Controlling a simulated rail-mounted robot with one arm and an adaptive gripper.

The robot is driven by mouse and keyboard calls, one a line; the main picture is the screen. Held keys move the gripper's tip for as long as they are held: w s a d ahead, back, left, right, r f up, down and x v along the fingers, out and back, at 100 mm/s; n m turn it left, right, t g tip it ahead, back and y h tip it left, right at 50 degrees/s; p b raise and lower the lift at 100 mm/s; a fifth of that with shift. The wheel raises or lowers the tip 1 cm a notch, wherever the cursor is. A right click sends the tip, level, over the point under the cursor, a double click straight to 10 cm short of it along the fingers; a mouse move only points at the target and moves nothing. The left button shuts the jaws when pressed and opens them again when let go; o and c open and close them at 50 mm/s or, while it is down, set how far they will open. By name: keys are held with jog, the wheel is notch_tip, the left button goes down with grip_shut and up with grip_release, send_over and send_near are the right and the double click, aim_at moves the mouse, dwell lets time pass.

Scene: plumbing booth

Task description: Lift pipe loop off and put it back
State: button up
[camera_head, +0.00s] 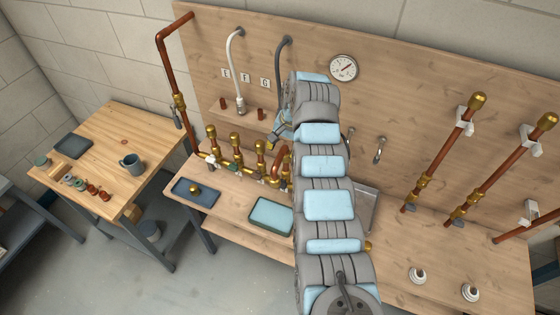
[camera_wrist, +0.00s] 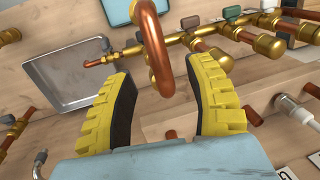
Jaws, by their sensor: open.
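The pipe loop (camera_wrist: 158,60) is a bent copper pipe in the wrist view, its curve facing me and its far end near the brass manifold (camera_wrist: 215,28). My gripper (camera_wrist: 160,75) is open, its two yellow fingers on either side of the loop's curve. I see gaps on both sides; I cannot tell the depth between pads and pipe. In the head view the copper loop (camera_head: 284,158) shows partly beside my arm, at the right of the manifold (camera_head: 236,150). My gripper (camera_head: 279,134) is largely hidden there by my arm.
A metal tray (camera_wrist: 72,102) lies at the left in the wrist view. A teal tray (camera_head: 268,230) and a dark tray (camera_head: 207,199) sit on the bench. Grey (camera_head: 282,65) and white (camera_head: 231,60) hoses hang on the backboard. Upright copper pipes (camera_head: 445,150) stand at right.

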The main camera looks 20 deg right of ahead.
aim_at(281, 155)
jog(key=shift+w+a+f+p, duration=0.1)
jog(key=shift+a+f+p, duration=0.1)
jog(key=shift+f, duration=0.9)
jog(key=shift+w+a+f+p, duration=0.1)
jog(key=shift+a+f+p, duration=0.1)
jog(key=shift+f, duration=0.85)
grip_shut()
